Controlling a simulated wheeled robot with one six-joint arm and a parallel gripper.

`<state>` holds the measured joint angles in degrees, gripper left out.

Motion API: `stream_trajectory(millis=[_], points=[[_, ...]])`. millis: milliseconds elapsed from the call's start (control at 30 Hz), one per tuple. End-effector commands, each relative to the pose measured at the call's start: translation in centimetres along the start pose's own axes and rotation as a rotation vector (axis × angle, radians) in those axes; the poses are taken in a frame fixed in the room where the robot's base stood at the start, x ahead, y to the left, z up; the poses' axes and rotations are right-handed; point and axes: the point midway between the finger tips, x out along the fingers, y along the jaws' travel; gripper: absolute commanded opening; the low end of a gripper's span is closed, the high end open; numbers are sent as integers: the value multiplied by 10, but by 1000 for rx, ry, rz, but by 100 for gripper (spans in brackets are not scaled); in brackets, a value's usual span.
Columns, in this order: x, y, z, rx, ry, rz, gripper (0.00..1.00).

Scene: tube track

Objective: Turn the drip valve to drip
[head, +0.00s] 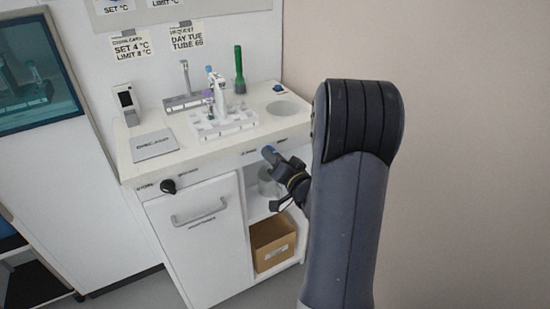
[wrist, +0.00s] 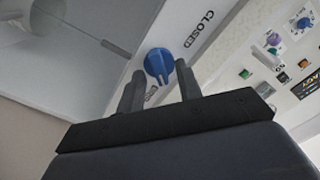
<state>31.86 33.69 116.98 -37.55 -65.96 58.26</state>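The drip valve is a round blue knob (wrist: 158,63) with a raised grip bar, on a white panel in the wrist view. The word CLOSED is printed to its upper right; another label below it is partly hidden by my finger. In the head view the blue knob (head: 269,153) shows on the counter's front, close to my gripper (head: 283,180). In the wrist view my gripper (wrist: 159,72) is open, with one finger on each side of the knob. I cannot tell whether the fingers touch it.
Above is a counter (head: 190,152) with a white tube rack (head: 222,122), a green tube (head: 239,72) and a round basin (head: 282,108). Below are an open shelf with a cardboard box (head: 272,245) and a cabinet door with a handle (head: 199,213). A black knob (head: 168,186) sits left.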

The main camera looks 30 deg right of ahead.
Motion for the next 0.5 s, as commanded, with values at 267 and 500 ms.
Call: stream_trajectory(millis=[267,500], points=[[-20,1,-1,0,2,3,34],[-70,1,-2,0,4,5,34]])
